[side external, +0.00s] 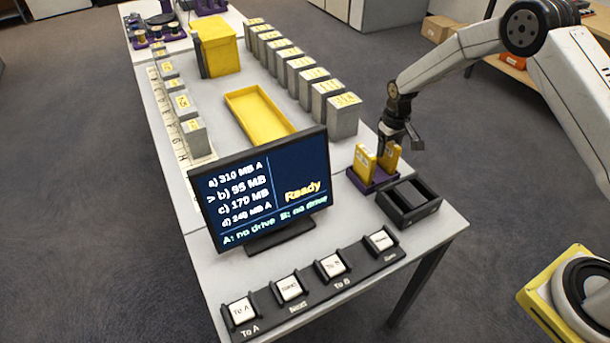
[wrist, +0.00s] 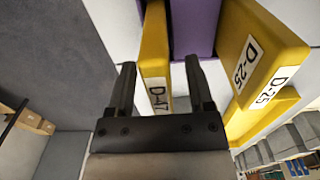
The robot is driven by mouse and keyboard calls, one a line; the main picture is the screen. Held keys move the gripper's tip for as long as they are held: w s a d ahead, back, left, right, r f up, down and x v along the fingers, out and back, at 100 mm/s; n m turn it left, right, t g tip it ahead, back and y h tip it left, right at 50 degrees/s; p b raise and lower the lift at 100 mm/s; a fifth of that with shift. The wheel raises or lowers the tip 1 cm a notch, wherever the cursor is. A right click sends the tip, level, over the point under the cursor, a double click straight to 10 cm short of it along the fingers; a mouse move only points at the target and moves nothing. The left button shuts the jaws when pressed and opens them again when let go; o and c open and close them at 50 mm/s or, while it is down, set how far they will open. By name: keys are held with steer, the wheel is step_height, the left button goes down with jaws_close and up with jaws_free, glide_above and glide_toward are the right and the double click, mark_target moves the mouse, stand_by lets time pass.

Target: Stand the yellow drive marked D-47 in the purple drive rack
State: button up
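The yellow drive marked D-47 (wrist: 155,50) stands upright between the two fingers of my gripper (wrist: 160,62) in the wrist view. The fingers are open around it, with a clear gap at the right one. Part of the purple drive rack (wrist: 193,30) shows between it and a second yellow drive marked D-25 (wrist: 243,50). In the side view, the purple rack (side external: 372,184) holds two upright yellow drives. My gripper (side external: 396,138) is at the right one (side external: 388,155), which seems to be D-47. The left one (side external: 364,160) stands clear. The drives' lower ends are hidden.
A black dock (side external: 408,203) stands just in front of the rack, and a monitor (side external: 265,190) reading "Ready" is to its left. A row of grey boxes (side external: 342,115) runs behind. A yellow tray (side external: 258,110) and several push buttons (side external: 332,265) are on the table.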

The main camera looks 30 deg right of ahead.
steer(key=shift+r, duration=3.9)
steer(key=shift+s+a+r, duration=0.2)
steer(key=shift+s+r, duration=0.2)
steer(key=s+a+r+t, duration=0.1)
steer(key=s+a+r, duration=0.1)
steer(key=s, duration=0.6)
steer(key=s+a+r, duration=0.1)
steer(key=s+r, duration=0.1)
steer(key=s, duration=0.6)
steer(key=s+a+r+t, duration=0.1)
steer(key=s+a+r, duration=0.1)
steer(key=s, duration=0.5)
steer(key=shift+s+a+r+t, duration=0.3)
steer(key=shift+s, duration=0.1)
